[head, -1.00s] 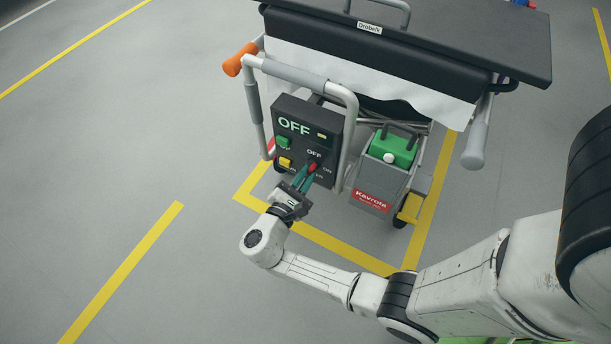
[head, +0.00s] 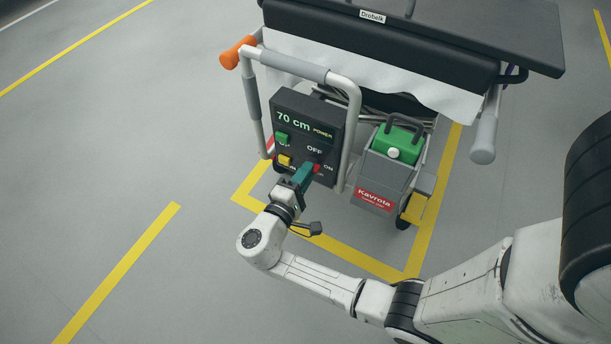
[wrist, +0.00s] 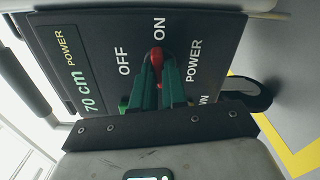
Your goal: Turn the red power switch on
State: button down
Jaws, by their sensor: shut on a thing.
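The red power switch (head: 317,168) is on the dark control panel (head: 338,140) at the end of the trolley. In the wrist view the red switch (wrist: 157,55) lies between the green fingertips, turned toward the ON mark and away from OFF. My gripper (head: 305,174) is shut on the red switch; it also shows in the wrist view (wrist: 157,64). The panel display (head: 293,122) reads "70 cm" with "POWER" lit beside it. The fingers hide part of the switch and the lower labels.
A green button (head: 281,138) and a yellow button (head: 285,160) sit left of the switch. A grey bar frame (head: 352,120) surrounds the panel. A grey box marked Kavrota (head: 374,197) with a green canister (head: 397,143) stands at right. Floor at left is clear.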

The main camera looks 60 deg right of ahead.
jog(key=shift+f+m+b, duration=0.1)
jog(key=shift+m+b, duration=0.35)
jog(key=shift+m, duration=0.55)
jog(key=shift+s, duration=0.1)
jog(key=c, duration=1.2)
grip_release()
jog(key=shift+o, duration=0.2)
jog(key=shift+a, duration=0.1)
jog(key=a+p, duration=0.2)
jog(key=a, duration=0.8)
jog(key=shift+s+a, duration=0.15)
jog(key=shift+a, duration=0.2)
